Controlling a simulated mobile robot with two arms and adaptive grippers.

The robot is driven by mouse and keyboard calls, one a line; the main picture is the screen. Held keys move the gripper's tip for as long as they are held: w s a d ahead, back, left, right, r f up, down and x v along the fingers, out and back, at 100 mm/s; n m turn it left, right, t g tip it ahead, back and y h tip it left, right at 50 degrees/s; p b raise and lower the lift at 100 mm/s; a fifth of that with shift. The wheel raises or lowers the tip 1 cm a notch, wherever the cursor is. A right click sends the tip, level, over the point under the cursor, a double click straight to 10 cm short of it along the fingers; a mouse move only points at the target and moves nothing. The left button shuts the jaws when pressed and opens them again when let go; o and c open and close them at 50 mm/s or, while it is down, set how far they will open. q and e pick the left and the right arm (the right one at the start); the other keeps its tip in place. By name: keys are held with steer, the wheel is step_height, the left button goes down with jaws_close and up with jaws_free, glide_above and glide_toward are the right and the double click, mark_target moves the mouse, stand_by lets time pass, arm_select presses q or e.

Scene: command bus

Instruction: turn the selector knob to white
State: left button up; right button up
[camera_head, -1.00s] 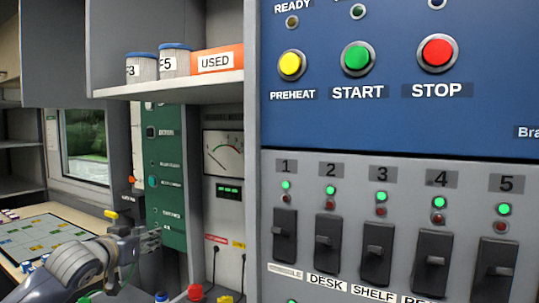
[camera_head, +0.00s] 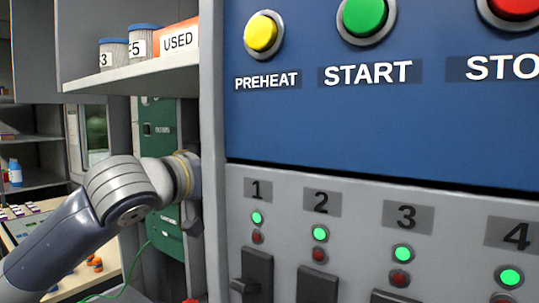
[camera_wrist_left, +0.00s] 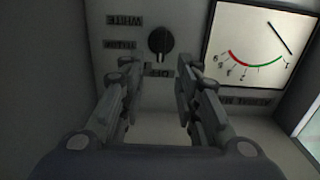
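The selector knob (camera_wrist_left: 160,42) is a small dark round knob on a grey panel in the left wrist view. A light mark shows near its upper edge, but I cannot tell its setting for sure. The WHITE label (camera_wrist_left: 124,20) is upside down at its upper left, another unclear label is below that, and an OFF label (camera_wrist_left: 158,72) is just below the knob. My left gripper (camera_wrist_left: 157,65) is open, its fingers apart on either side below the knob, apparently empty. In the head view its fingers are mostly hidden by the cabinet edge. My right gripper is out of view.
A gauge (camera_wrist_left: 262,45) sits right of the knob in the wrist view. In the head view, a grey cabinet edge (camera_head: 213,150) stands beside my left wrist. A shelf (camera_head: 130,76) with two canisters and an orange USED box is above my arm. Switches and a blue panel (camera_head: 300,120) fill the right.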

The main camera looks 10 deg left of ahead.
arm_select(q)
steer(key=p+x, duration=0.1)
steer(key=x, duration=0.6)
jaws_close()
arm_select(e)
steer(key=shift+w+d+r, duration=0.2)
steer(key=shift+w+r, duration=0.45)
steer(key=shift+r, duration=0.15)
